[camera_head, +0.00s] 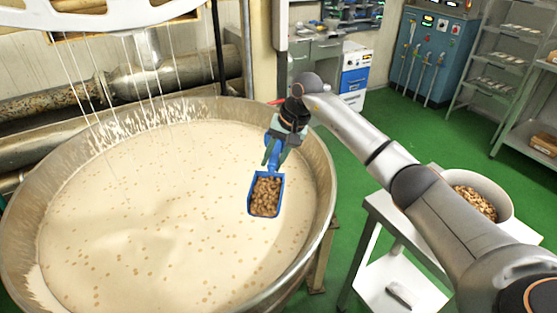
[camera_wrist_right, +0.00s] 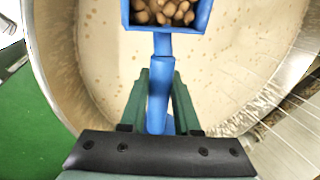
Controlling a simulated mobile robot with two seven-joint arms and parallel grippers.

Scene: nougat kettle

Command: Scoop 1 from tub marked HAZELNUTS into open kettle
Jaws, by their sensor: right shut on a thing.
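The open kettle (camera_head: 110,200) is a wide metal bowl of pale cream mass with small tan specks. My right gripper (camera_head: 273,150) is shut on the handle of a blue scoop (camera_head: 251,190) above the kettle's right part. The scoop holds a load of brown nuts (camera_head: 267,195). In the right wrist view the blue scoop (camera_wrist_right: 163,45) shows with nuts (camera_wrist_right: 160,10) at the top edge, cut off by the frame. A pale tub (camera_head: 500,192) with nuts stands on the stand at right, partly behind my arm; no label is readable. My left gripper is not in view.
A white stand (camera_head: 395,292) right of the kettle carries the tub and a small grey item lies on its lower shelf. Thin whisk wires (camera_head: 150,70) hang over the kettle's far left. Green floor (camera_head: 345,165) is open behind.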

